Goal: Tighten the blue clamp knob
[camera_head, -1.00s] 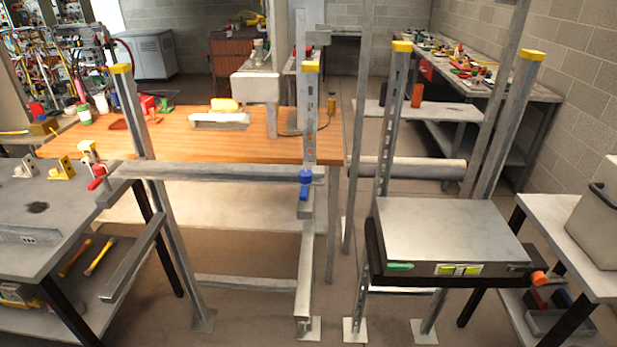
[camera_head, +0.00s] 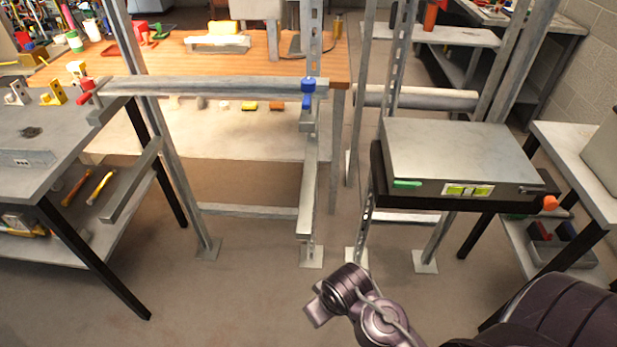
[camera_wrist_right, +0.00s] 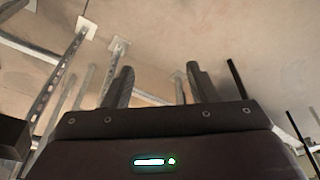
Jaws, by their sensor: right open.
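The blue clamp knob (camera_head: 308,87) sits at the right end of a horizontal grey crossbar (camera_head: 210,87), against an upright slotted post. Its lower part hangs below the bar. My right arm comes in from the lower right of the head view, well below and apart from the knob. My right gripper (camera_wrist_right: 161,82) shows in the right wrist view with its two dark fingers spread and nothing between them. Bare floor and the foot plates of posts lie beyond it. The blue knob cannot be made out in that view. My left gripper is in neither view.
A red clamp handle (camera_head: 86,86) is at the crossbar's left end. A grey table (camera_head: 40,160) is at left. The front floor is open.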

